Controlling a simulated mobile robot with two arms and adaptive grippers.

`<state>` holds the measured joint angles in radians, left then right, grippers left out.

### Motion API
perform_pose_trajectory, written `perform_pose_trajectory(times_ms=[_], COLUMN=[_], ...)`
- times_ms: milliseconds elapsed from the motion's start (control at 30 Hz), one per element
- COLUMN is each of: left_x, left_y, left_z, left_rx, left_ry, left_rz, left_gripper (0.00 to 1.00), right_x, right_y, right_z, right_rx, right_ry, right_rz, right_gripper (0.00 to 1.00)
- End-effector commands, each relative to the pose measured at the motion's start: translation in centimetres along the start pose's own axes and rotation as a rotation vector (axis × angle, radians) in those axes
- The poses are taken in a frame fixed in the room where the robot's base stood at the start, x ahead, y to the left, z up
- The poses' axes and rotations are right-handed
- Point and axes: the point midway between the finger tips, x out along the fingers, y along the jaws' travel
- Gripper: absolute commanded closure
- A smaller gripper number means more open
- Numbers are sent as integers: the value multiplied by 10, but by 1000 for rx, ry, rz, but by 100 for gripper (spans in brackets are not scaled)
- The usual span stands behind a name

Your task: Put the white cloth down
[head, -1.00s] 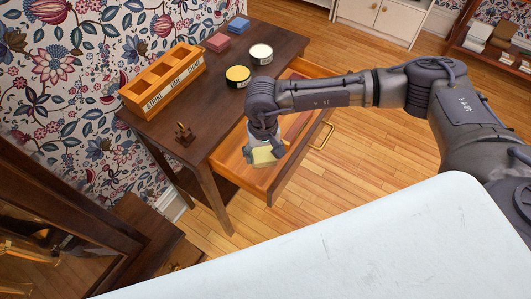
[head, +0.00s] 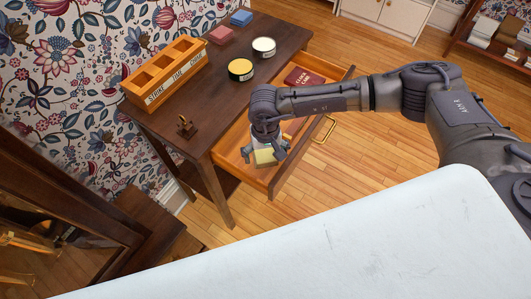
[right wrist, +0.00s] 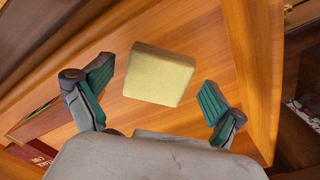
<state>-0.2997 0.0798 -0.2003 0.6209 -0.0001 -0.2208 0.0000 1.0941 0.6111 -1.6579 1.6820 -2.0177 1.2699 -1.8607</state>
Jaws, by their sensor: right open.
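The cloth, a small pale cream-yellow folded block (head: 265,157), lies in the open drawer (head: 275,183) of the dark wooden table. In the right wrist view the cloth (right wrist: 158,75) rests on the drawer's bare wooden floor. My right gripper (head: 263,151) is over it with its fingers spread. The wrist view shows a green-padded finger on each side of the cloth, with a gap on both sides. My left gripper is out of view.
A dark red book (head: 303,78) lies farther back in the drawer. On the tabletop are an orange three-slot box (head: 165,75), yellow (head: 240,69) and white (head: 264,46) tins, red and blue blocks, and a small brown piece (head: 186,127).

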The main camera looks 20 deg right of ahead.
Motion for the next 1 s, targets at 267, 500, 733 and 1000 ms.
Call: perform_pose_trajectory(times_ms=[267, 500, 733, 1000], left_x=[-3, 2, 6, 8], left_y=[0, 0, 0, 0], left_z=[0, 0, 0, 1], left_rx=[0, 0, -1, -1], left_ry=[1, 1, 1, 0], left_rz=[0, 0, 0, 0], left_gripper=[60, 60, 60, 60], right_x=[-6, -50, -97, -121], right_y=[0, 0, 0, 0], right_z=[-1, -1, -1, 0], right_rx=[0, -1, 0, 0], right_ry=[1, 4, 4, 0], right_rz=[-1, -3, -2, -1], right_gripper=[5, 5, 5, 5])
